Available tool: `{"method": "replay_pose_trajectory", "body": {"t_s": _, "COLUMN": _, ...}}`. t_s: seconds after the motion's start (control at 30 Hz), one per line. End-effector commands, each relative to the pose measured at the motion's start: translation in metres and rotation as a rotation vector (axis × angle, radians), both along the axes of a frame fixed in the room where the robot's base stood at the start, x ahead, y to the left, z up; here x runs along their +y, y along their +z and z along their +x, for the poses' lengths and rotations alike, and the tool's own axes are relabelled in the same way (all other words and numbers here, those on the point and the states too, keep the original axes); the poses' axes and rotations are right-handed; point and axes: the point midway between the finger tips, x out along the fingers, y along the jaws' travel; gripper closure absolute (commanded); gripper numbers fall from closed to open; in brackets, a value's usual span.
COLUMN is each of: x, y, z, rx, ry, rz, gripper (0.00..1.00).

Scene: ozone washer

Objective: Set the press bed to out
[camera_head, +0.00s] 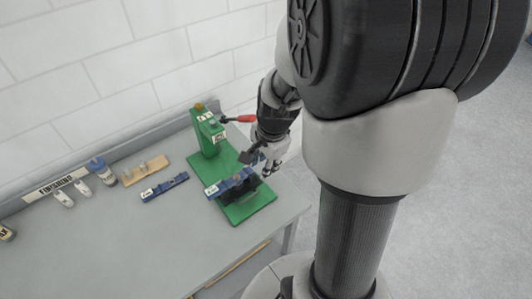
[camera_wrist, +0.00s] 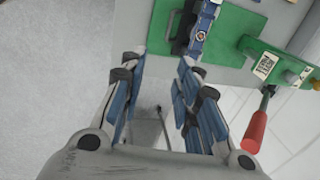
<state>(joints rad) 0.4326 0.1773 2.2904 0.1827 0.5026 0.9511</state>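The green press (camera_head: 209,133) stands on a green base plate (camera_head: 253,209) at the table's right end. The press bed appears to be the blue and black slide (camera_head: 233,184) lying across this plate; its blue part also shows at the top of the wrist view (camera_wrist: 200,32). My gripper (camera_head: 254,158) is above the plate, close to the bed, and partly hides it. In the wrist view my gripper (camera_wrist: 160,70) has its blue-padded fingers apart, with nothing between them. The bed is just beyond the right fingertips; I cannot tell whether they touch.
The press has a red-handled lever (camera_head: 246,118), close to my arm; it also shows in the wrist view (camera_wrist: 256,130). Left on the table are a blue bar (camera_head: 165,187), a wooden block (camera_head: 146,170) and bottles (camera_head: 102,171). The table front (camera_head: 150,255) is clear.

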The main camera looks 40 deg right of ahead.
Motion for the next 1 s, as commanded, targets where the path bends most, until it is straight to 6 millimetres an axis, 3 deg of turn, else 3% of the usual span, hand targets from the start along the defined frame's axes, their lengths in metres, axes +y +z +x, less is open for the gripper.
{"method": "replay_pose_trajectory", "body": {"t_s": 0.2, "x": -0.001, "y": 0.042, "z": -0.007, "rx": -0.004, "ry": -0.001, "rz": -0.002, "gripper": 0.7}}
{"method": "replay_pose_trajectory", "body": {"t_s": 0.4, "x": -0.001, "y": 0.058, "z": -0.012, "rx": 0.0, "ry": -0.001, "rz": 0.0, "gripper": 0.7}}
{"method": "replay_pose_trajectory", "body": {"t_s": 0.77, "x": 0.0, "y": 0.059, "z": -0.012, "rx": 0.001, "ry": -0.001, "rz": 0.001, "gripper": 0.7}}
{"method": "replay_pose_trajectory", "body": {"t_s": 0.87, "x": 0.0, "y": 0.052, "z": -0.011, "rx": 0.001, "ry": 0.0, "rz": 0.001, "gripper": 0.7}}
{"method": "replay_pose_trajectory", "body": {"t_s": 1.0, "x": 0.0, "y": 0.026, "z": -0.006, "rx": 0.001, "ry": 0.001, "rz": 0.001, "gripper": 0.7}}
